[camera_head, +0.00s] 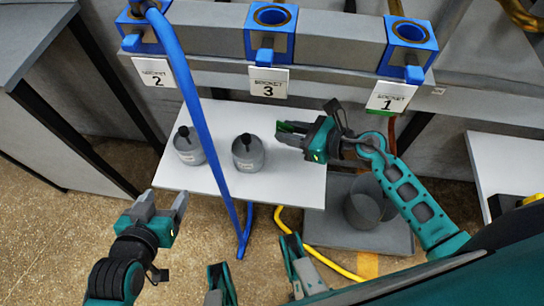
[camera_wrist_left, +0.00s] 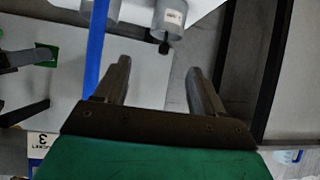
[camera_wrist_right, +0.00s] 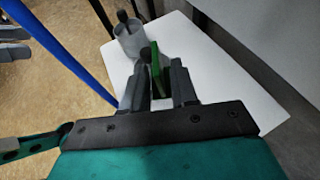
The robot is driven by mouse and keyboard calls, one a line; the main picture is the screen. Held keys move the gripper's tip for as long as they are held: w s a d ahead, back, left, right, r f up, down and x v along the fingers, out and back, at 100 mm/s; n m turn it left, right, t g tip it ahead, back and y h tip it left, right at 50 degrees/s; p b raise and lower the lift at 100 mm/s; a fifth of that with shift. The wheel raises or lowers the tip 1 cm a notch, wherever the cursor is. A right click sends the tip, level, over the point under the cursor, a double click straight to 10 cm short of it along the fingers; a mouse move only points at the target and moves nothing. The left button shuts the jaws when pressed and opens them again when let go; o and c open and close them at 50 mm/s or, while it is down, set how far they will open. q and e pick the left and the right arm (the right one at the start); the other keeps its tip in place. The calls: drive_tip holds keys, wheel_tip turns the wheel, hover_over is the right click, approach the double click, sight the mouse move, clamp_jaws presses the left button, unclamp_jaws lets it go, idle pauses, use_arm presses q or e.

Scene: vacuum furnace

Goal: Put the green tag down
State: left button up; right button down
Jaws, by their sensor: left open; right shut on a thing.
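The green tag (camera_head: 284,127) is a thin flat piece between the fingers of my right gripper (camera_head: 290,133), which is shut on it. The gripper holds it over the right part of the white table (camera_head: 300,185). In the right wrist view the tag (camera_wrist_right: 157,68) stands edge-on between the fingers; whether it touches the table is unclear. It also shows in the left wrist view (camera_wrist_left: 47,56). My left gripper (camera_head: 166,205) is open and empty, at the left front of the table; in the left wrist view nothing is between its fingers (camera_wrist_left: 160,80).
Two grey canisters with black knobs, a left one (camera_head: 189,149) and a right one (camera_head: 249,154), stand on the table. A blue hose (camera_head: 200,125) hangs across it. Blue sockets (camera_head: 270,35) line the back. A dark cylinder (camera_head: 366,205) stands on a grey base (camera_head: 330,228) at right.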

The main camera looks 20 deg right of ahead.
drive_tip(key=b, duration=0.3)
hover_over(287, 170)
wheel_tip(287, 170, down, 8)
wheel_tip(287, 170, down, 4)
drive_tip(key=shift+f+b, duration=0.1)
drive_tip(key=shift+b, duration=1)
drive_tip(key=shift+f, duration=0.15)
wheel_tip(287, 170, down, 4)
drive_tip(key=shift+r+b, duration=0.2)
drive_tip(key=shift+b, duration=0.95)
drive_tip(key=shift+f, duration=0.25)
use_arm(q)
drive_tip(key=shift+h, duration=0.4)
drive_tip(key=f, duration=0.1)
drive_tip(key=d+f, duration=0.1)
drive_tip(key=f, duration=0.1)
drive_tip(key=d+f, duration=0.1)
drive_tip(key=f, duration=0.1)
drive_tip(key=shift+w, duration=0.35)
use_arm(e)
drive_tip(key=c, duration=0.9)
unclamp_jaws()
drive_tip(key=shift+f, duration=0.1)
drive_tip(key=shift+o, duration=0.2)
